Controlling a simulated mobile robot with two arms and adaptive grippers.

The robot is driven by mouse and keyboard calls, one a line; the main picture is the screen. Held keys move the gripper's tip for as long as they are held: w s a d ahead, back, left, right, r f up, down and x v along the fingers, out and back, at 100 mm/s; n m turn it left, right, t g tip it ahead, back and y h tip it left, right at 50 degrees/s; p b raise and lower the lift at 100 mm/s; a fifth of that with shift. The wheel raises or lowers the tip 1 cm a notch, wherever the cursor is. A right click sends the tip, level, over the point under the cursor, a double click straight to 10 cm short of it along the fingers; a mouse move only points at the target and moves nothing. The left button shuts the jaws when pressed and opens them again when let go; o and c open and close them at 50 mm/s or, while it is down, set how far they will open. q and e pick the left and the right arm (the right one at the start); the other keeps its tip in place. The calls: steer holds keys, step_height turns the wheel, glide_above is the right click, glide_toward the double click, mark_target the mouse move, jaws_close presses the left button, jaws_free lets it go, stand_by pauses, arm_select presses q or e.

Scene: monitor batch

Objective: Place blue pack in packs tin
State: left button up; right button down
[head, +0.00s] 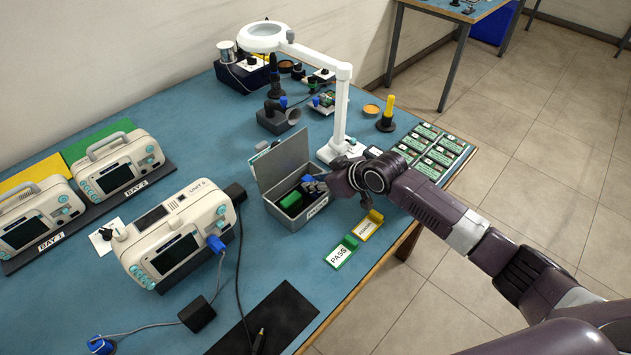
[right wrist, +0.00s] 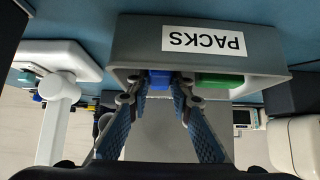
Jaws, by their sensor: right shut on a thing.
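The packs tin (head: 278,215) is a grey open box on the blue bench in the head view, its lid raised at the back. Its PACKS label appears upside down in the right wrist view, on the tin wall (right wrist: 140,45). My right gripper (head: 314,185) reaches over the tin from the right. It is shut on the blue pack (right wrist: 160,79), which is between the fingertips at the tin's opening. Whether the pack touches the tin floor is hidden. A green pack (head: 291,200) lies inside the tin beside it. My left gripper is not in view.
A white magnifier lamp (head: 341,110) stands just behind the tin. A monitor (head: 175,240) with cables is to the left. Green PASS (head: 342,252) and yellow (head: 368,225) tags lie right of the tin. A black mat (head: 265,322) lies in front.

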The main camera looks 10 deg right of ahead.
steer(key=shift+f, duration=0.15)
steer(key=c, duration=2)
jaws_free()
steer(key=shift+r, duration=0.2)
steer(key=v, duration=1.2)
